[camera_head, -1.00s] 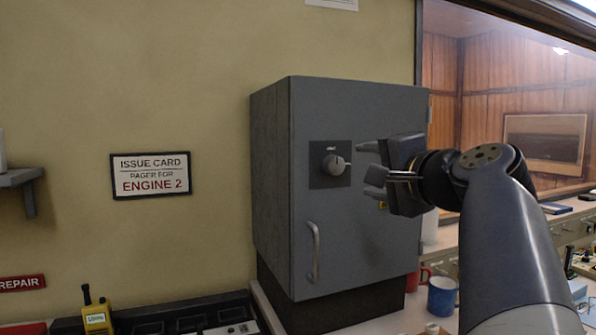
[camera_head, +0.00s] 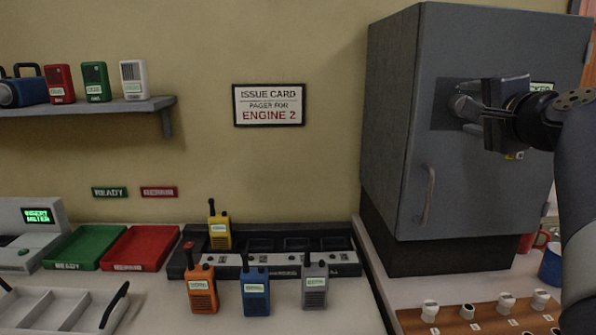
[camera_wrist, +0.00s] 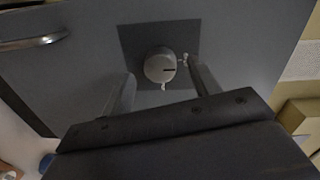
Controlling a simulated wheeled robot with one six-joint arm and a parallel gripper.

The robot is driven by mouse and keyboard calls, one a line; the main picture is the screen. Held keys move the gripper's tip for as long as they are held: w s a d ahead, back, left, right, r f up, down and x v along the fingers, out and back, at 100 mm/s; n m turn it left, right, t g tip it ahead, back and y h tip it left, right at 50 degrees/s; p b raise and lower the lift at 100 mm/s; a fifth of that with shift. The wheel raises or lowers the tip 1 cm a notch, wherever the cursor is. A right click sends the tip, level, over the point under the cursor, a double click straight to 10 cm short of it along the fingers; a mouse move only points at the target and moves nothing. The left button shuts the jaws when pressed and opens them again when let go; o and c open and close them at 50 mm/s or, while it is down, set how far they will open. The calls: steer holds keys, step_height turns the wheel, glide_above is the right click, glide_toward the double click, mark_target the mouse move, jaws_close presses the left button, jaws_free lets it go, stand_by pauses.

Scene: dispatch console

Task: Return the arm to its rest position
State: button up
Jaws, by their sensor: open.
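My arm reaches in from the right in the head view, with my gripper (camera_head: 468,107) at the front of the grey cabinet (camera_head: 400,130). The gripper is open, with its fingers apart and nothing held. In the wrist view, the cabinet's round grey knob (camera_wrist: 158,66) shows between the two fingertips (camera_wrist: 160,74), with gaps on both sides. I cannot tell how far in front of the knob the tips are. In the head view the gripper partly covers the knob and its dark plate. The cabinet door is shut, and its handle (camera_head: 428,195) is below the knob.
Several radios stand at the charger (camera_head: 345,268), with a red tray (camera_head: 140,246) and a green tray (camera_head: 85,246) to the left. A wall shelf (camera_head: 90,108) holds pagers. A wooden board with small knobs (camera_head: 480,318) and a blue mug (camera_head: 551,265) are below the arm.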

steer(key=shift+w, duration=0.9)
